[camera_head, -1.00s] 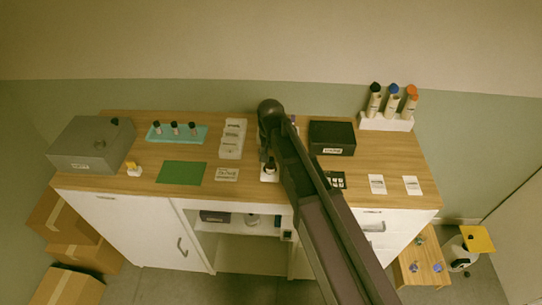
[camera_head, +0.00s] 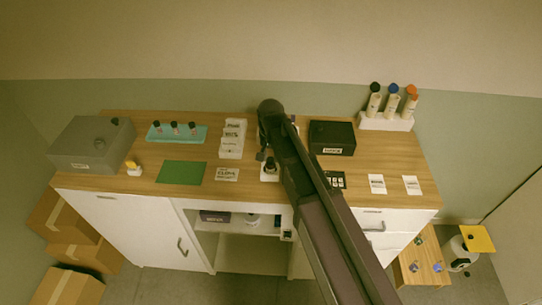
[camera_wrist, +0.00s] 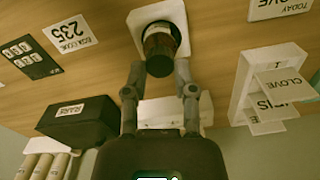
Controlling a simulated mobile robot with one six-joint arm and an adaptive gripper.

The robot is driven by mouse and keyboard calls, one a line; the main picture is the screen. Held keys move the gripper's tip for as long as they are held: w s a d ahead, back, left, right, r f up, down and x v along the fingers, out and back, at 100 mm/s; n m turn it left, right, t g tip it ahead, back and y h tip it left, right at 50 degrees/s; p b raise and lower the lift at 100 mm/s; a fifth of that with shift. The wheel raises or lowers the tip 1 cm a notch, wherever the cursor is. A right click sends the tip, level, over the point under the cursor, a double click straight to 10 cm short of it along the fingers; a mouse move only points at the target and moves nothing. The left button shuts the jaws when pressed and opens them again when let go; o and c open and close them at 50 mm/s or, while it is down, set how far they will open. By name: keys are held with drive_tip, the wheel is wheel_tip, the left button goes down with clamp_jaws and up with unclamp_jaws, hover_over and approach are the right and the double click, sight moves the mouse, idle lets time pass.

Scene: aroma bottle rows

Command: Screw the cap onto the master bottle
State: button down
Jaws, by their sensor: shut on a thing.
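The master bottle, a brown bottle (camera_wrist: 158,33), stands on a white square base (camera_wrist: 170,10) at the top middle of the wrist view. In the head view this bottle (camera_head: 270,166) is near the front middle of the counter, beside my dark arm. My gripper (camera_wrist: 159,70) has one finger on each side of the dark cap (camera_wrist: 160,64) at the bottle's near end and is shut on it. The cap appears to sit on the bottle's mouth. The thread and how tightly it is seated are hidden.
A black box (camera_head: 332,138) and a white label rack (camera_head: 232,138) stand to either side. A teal tray (camera_head: 177,134) holds small bottles. A grey box (camera_head: 92,145) is at left, and a white rack (camera_head: 386,122) of capped tubes at back right. My arm crosses the counter's middle.

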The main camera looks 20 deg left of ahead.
drive_tip(key=m, duration=0.4)
drive_tip(key=shift+m, duration=0.3)
drive_tip(key=m, duration=0.8)
drive_tip(key=shift+m, duration=2.2)
drive_tip(key=shift+c, duration=2.4)
unclamp_jaws()
drive_tip(key=shift+f, duration=0.1)
